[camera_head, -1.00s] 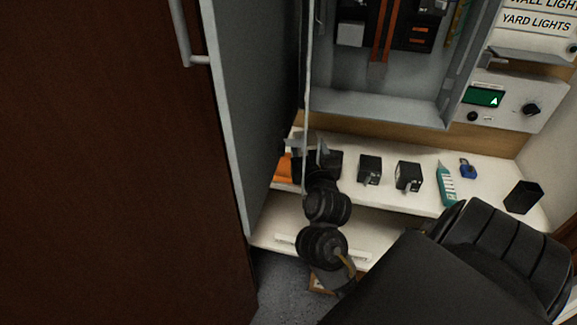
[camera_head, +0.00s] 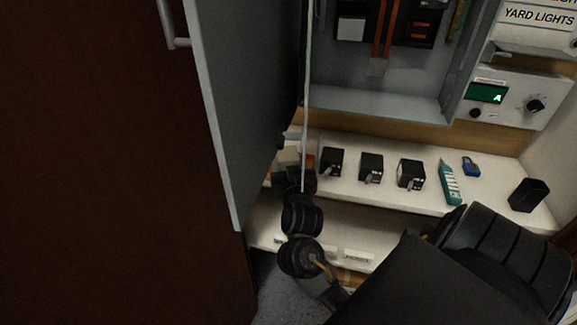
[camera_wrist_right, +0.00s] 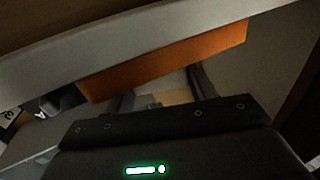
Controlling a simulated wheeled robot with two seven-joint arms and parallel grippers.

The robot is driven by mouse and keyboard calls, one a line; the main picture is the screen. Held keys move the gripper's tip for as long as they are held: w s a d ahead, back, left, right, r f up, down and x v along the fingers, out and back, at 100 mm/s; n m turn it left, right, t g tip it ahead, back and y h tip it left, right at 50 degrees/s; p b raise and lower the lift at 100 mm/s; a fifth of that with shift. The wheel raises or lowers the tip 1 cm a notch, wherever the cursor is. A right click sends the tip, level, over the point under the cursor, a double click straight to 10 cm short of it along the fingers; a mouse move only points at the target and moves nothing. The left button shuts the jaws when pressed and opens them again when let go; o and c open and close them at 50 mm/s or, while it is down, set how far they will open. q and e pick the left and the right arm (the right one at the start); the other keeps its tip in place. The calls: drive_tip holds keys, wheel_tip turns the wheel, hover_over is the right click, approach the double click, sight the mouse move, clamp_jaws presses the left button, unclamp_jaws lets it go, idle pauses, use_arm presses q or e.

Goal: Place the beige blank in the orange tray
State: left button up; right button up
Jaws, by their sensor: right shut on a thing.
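The orange tray (camera_head: 309,160) shows only in part in the head view, at the left end of the white shelf by the grey cabinet door. In the right wrist view its orange wall (camera_wrist_right: 165,62) crosses just in front of the fingers. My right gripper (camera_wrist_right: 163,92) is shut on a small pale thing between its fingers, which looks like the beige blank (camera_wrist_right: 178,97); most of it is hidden. In the head view my right gripper (camera_head: 285,163) is beside the tray, partly behind the door edge. I cannot tell whether the blank touches the tray. My left gripper is not in view.
Several black blocks with levers, one a breaker (camera_head: 371,167), stand on the shelf (camera_head: 420,200). A teal tester (camera_head: 450,183), a blue padlock (camera_head: 471,166) and a black cup (camera_head: 529,194) are to the right. The open grey door (camera_head: 250,90) closes off the left side.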

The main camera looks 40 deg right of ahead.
drive_tip(key=shift+w+a, duration=0.1)
drive_tip(key=shift+f, duration=0.1)
drive_tip(key=o, duration=1.1)
